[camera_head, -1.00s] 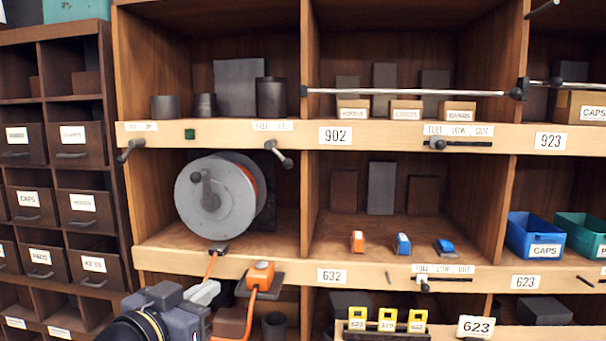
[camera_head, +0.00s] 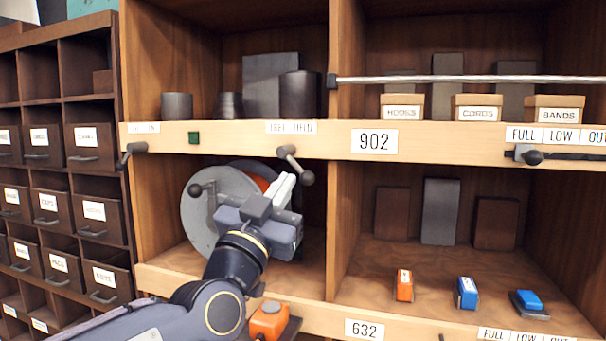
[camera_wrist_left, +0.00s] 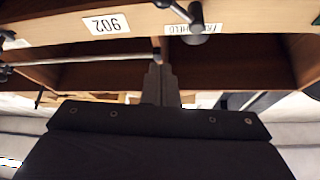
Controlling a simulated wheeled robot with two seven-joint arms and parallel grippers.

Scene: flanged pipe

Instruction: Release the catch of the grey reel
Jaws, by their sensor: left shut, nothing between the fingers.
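The grey reel (camera_head: 205,215) stands in the middle-left cubby, its right part hidden behind my left gripper. A dark-knobbed lever (camera_head: 294,163) hangs from the shelf edge above it, tilted down to the right, below a label that seems to read FREE/HELD (camera_head: 290,127). My left gripper (camera_head: 288,186) is shut and empty, its pale fingers pointing up just below and left of the lever's knob. I cannot tell whether they touch. In the left wrist view the shut fingers (camera_wrist_left: 158,85) point toward the shelf edge, with the lever (camera_wrist_left: 192,20) beyond them, up and right.
Another lever (camera_head: 131,153) hangs left of the reel, and a green square (camera_head: 194,138) sits on the shelf edge. An orange handle piece (camera_head: 268,320) is below my arm. A metal rod (camera_head: 460,79) crosses the upper right cubby. Small orange and blue items stand in the cubby to the right.

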